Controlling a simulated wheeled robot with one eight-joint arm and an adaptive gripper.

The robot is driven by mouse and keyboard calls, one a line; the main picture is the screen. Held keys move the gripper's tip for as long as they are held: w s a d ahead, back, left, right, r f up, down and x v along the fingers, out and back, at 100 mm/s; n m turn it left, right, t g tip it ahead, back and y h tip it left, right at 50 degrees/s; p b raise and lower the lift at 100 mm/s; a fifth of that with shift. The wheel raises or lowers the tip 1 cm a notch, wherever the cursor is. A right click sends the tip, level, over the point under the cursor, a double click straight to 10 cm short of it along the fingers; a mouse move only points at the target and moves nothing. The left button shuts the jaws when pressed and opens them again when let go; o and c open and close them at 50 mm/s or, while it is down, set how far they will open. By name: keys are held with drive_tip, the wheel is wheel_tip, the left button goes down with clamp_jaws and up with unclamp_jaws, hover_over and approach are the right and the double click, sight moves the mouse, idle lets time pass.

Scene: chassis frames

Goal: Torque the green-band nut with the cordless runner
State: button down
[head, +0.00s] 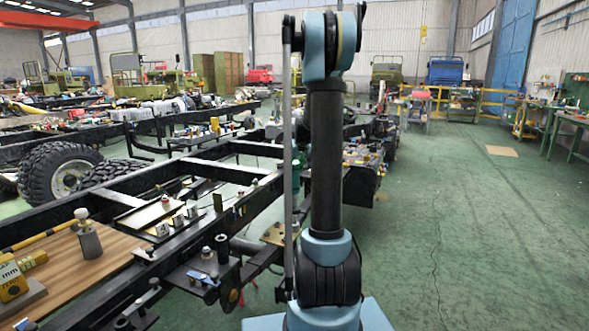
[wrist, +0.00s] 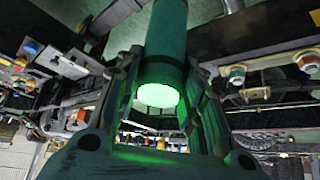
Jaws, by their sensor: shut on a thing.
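My gripper (wrist: 164,78) is in the wrist view, with one finger on each side of a dark green cylinder (wrist: 166,38), shut on it. The cylinder's near end glows pale green. I cannot tell for sure whether it is the cordless runner. Two banded fittings, one at the right edge (wrist: 308,62) and one left of it (wrist: 237,74), sit on a dark beam. Their band colours are too small to tell apart surely, so I cannot pick out the green-band nut. In the head view my arm hides most of the gripper; a green piece (head: 296,178) shows beside it.
A black chassis frame (head: 85,195) with small parts on it fills the left and middle. A wooden board (head: 75,262) carries a yellow gauge (head: 12,277) and a grey cylinder (head: 89,242). Large tyres (head: 55,172) stand at the left.

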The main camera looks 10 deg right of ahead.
drive_tip(key=shift+r, duration=1.4)
